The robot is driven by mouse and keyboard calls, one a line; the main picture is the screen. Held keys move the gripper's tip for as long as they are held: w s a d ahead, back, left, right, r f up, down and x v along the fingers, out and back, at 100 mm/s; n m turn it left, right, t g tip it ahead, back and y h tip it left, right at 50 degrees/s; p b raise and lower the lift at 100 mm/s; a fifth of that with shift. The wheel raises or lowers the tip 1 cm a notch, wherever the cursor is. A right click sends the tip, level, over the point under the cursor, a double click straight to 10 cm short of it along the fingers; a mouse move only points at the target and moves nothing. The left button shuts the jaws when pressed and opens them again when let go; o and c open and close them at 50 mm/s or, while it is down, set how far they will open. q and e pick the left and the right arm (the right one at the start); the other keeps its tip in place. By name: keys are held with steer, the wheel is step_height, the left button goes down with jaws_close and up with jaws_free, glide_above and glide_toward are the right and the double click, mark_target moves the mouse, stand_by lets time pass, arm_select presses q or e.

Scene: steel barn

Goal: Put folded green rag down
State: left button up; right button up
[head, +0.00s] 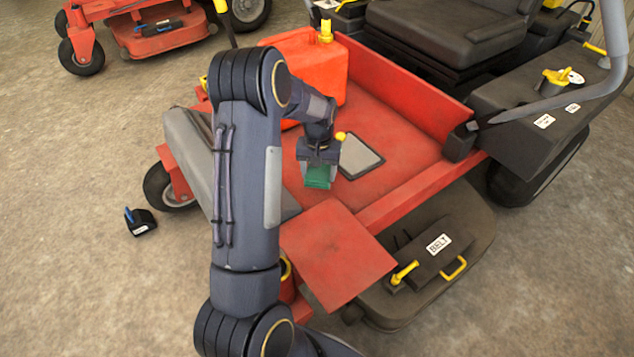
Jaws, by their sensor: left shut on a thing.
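The folded green rag (317,178) shows as a small green patch at the tip of my left gripper (318,168). My left gripper is shut on it, pointing down over the red foot deck (405,135) of the mower. The rag is just left of a grey pedal plate (362,156). I cannot tell whether the rag touches the deck. My left arm hides part of the mower's front. My right gripper is not in view.
A red fuel can (335,70) with a yellow cap stands behind my left gripper. A black seat (450,35) is at the back. A raised red flap (338,255) lies in front, beside the black cutting deck (475,225). A small black object (141,222) lies on the floor at left.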

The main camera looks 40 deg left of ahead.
arm_select(q)
steer(key=shift+w+a+f, duration=0.2)
steer(key=shift+a+f, duration=0.15)
steer(key=shift+f, duration=0.15)
step_height(320, 180, down, 3)
steer(key=shift+a+r+b, duration=0.1)
steer(key=shift+b, duration=0.95)
steer(key=shift+f, duration=0.2)
steer(key=shift+f, duration=0.4)
